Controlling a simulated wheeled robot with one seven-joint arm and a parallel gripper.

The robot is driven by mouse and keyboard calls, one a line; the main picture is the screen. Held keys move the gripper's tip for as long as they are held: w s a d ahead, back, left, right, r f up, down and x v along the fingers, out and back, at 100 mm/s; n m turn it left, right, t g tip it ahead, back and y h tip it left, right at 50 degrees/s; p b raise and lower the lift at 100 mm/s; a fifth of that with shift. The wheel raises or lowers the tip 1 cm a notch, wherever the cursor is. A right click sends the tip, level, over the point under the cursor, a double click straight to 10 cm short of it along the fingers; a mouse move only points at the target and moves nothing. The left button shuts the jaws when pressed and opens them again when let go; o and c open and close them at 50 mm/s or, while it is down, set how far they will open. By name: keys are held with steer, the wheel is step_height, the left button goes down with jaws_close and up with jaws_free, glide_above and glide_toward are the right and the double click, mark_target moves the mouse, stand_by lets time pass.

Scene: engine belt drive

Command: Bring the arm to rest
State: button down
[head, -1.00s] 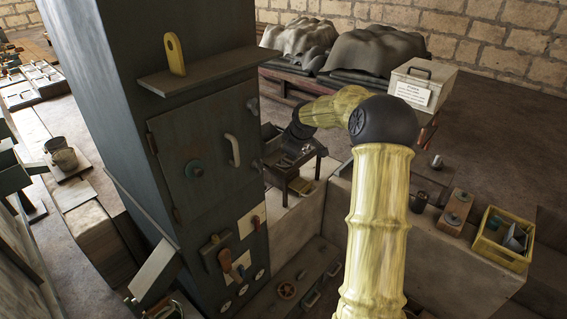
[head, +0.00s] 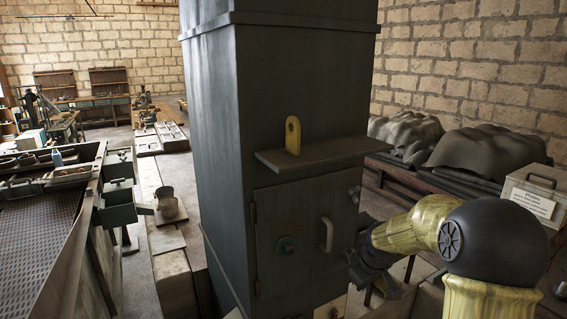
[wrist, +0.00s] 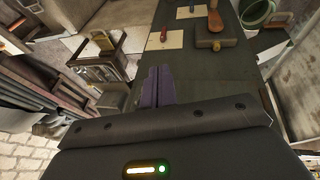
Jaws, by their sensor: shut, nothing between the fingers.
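My gripper shows in the wrist view (wrist: 159,84) as two dark purple fingers pressed together, with nothing between them. In the head view my yellow arm (head: 425,222) with its black elbow joint comes up at the lower right and bends left. Its dark wrist end is beside the grey cabinet (head: 290,220), near the handle side of the door. The fingertips are not clearly seen in the head view. I cannot tell whether the wrist touches the cabinet.
A shelf (head: 322,152) with a yellow tag (head: 293,136) juts from the cabinet. A labelled box (head: 533,195) stands at right, before covered heaps (head: 490,152). A small table (wrist: 96,58) shows in the wrist view. A bench with a dark mesh top (head: 50,225) and a bucket (head: 166,202) are at left.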

steer(key=s+a+f+m+g+b, duration=0.1)
steer(key=s+a+f+m, duration=0.1)
steer(key=s, duration=0.9)
steer(key=s+a+f+m+b, duration=0.1)
steer(key=s+a+f+m, duration=0.2)
steer(key=s, duration=0.9)
steer(key=shift+a+m+g+b, duration=0.3)
steer(key=shift+a+m+g, duration=0.1)
steer(key=shift+a+m, duration=0.25)
steer(key=shift+a, duration=0.1)
